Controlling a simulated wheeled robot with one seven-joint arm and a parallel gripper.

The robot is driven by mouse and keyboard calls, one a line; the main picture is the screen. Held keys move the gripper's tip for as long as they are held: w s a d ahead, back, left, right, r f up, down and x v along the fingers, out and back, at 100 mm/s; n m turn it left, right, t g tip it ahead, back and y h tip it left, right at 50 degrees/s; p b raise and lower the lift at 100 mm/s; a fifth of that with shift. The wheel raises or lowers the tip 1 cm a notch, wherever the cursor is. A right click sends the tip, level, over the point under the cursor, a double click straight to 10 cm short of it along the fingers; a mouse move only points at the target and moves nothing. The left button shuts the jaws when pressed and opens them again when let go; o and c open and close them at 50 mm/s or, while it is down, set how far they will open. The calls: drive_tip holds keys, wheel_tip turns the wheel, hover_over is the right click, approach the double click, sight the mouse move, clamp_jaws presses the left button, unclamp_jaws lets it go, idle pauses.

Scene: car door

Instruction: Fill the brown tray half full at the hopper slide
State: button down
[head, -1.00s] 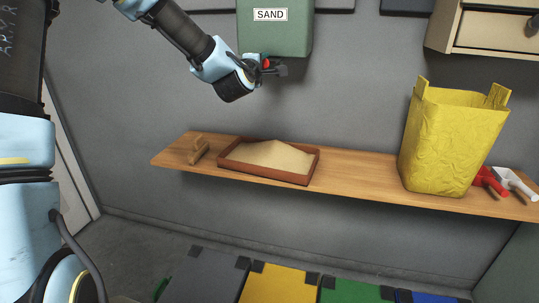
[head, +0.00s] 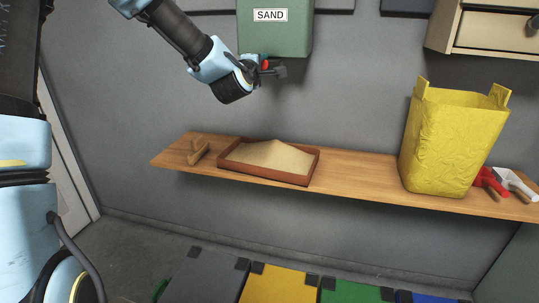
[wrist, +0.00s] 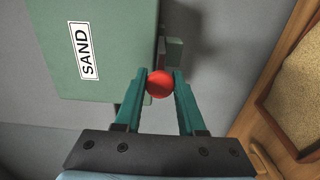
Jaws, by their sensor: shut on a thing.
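The green hopper (head: 275,35) with a white SAND label is on the back wall, at the top of the head view. It also shows in the wrist view (wrist: 105,60). My gripper (head: 272,68) is at its underside, shut on the red ball knob (wrist: 160,84) of the slide. The slide itself is mostly hidden. The brown tray (head: 250,178) lies on the wooden shelf below the hopper. A peaked heap of pale sand (head: 272,157) covers the tray floor, highest near the back. I see no falling sand.
A wooden block-like tool (head: 198,152) lies left of the tray. A yellow bag (head: 452,145) stands at the right of the shelf (head: 360,180), with red and white-handled tools (head: 500,182) beside it. The shelf is clear between tray and bag.

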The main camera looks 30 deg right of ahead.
drive_tip(key=shift+x, duration=1.75)
unclamp_jaws()
drive_tip(key=b+v, duration=0.1)
drive_tip(key=v, duration=0.7)
